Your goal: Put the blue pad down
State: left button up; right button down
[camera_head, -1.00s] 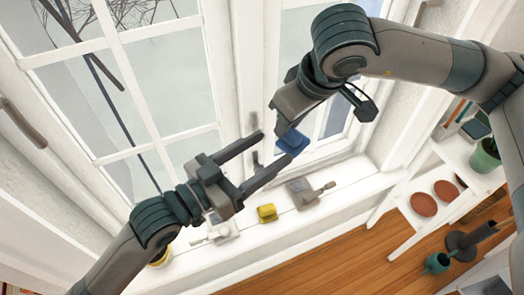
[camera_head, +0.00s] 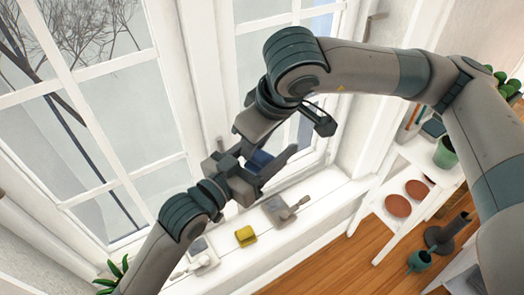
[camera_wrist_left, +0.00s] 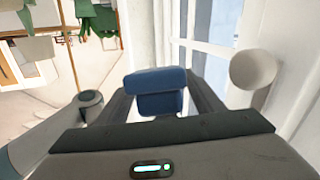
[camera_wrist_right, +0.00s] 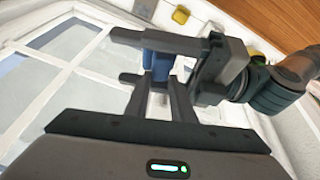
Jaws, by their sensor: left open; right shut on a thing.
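The blue pad (camera_head: 261,161) is in the air in front of the window, above the sill. My right gripper (camera_wrist_right: 158,86) is shut on the pad, which shows between its fingertips in the right wrist view (camera_wrist_right: 161,65). My left gripper (camera_head: 270,154) is open, with its fingers on either side of the pad. In the left wrist view the pad (camera_wrist_left: 155,91) sits between the spread left fingers, with gaps on both sides. The fingers hide part of the pad in the head view.
The white window sill (camera_head: 300,226) carries a yellow block (camera_head: 245,236), a grey object with a handle (camera_head: 279,208) and a pale object (camera_head: 201,258). A white shelf with brown discs (camera_head: 398,203) stands to the right. The window lies close behind the grippers.

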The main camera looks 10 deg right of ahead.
pick_arm(q)
jog(key=shift+d, duration=0.1)
jog(key=shift+c, duration=0.2)
jog(key=c, duration=0.9)
pick_arm(e)
jog(key=c, duration=1.4)
grip_release()
jog(key=shift+c, duration=0.2)
pick_arm(q)
jog(key=shift+c, duration=0.2)
pick_arm(e)
jog(key=shift+r, duration=0.1)
jog(key=v, duration=1.2)
jog(key=shift+a, duration=0.1)
